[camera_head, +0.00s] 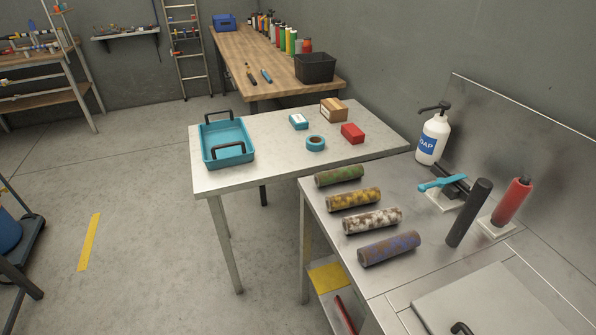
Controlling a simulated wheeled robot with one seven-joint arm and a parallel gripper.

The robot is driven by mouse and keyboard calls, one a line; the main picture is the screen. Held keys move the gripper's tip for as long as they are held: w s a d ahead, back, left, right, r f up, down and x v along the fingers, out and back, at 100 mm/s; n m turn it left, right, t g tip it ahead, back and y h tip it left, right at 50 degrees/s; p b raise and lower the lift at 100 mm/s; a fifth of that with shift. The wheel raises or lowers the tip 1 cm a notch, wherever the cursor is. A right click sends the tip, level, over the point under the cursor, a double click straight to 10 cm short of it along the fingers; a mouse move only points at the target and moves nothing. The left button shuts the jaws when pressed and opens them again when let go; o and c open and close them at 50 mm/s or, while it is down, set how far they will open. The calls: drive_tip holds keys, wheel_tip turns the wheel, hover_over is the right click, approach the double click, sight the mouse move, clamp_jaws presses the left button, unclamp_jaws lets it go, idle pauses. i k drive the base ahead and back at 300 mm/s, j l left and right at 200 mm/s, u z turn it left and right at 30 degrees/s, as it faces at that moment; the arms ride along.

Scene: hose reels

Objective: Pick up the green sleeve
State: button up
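The green sleeve (340,176) is a worn cylinder with green and brown patches. It lies on its side near the far left edge of the metal counter (413,205), the farthest back in a row of similar cylinders. A yellow sleeve (354,200), a white-and-brown sleeve (373,220) and a blue-purple sleeve (389,248) lie in front of it, roughly parallel, with small gaps between them. Nothing covers the green sleeve in this view. My gripper is not in view.
Right of the sleeves stand a dark upright cylinder (468,213), a teal-handled tool (443,184), a red cylinder (513,202) and a soap bottle (432,138). The adjoining table (268,155) holds a teal tray (254,153), a tape roll (316,143) and small boxes.

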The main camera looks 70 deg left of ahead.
sight(322, 179)
drive_tip(key=u, duration=1.9)
drive_tip(key=z, duration=2.2)
drive_tip(key=u, duration=2.1)
drive_tip(key=i+u, duration=0.1)
drive_tip(key=i+j+z, duration=0.35)
drive_tip(key=i+j, duration=0.55)
drive_tip(key=i, duration=0.05)
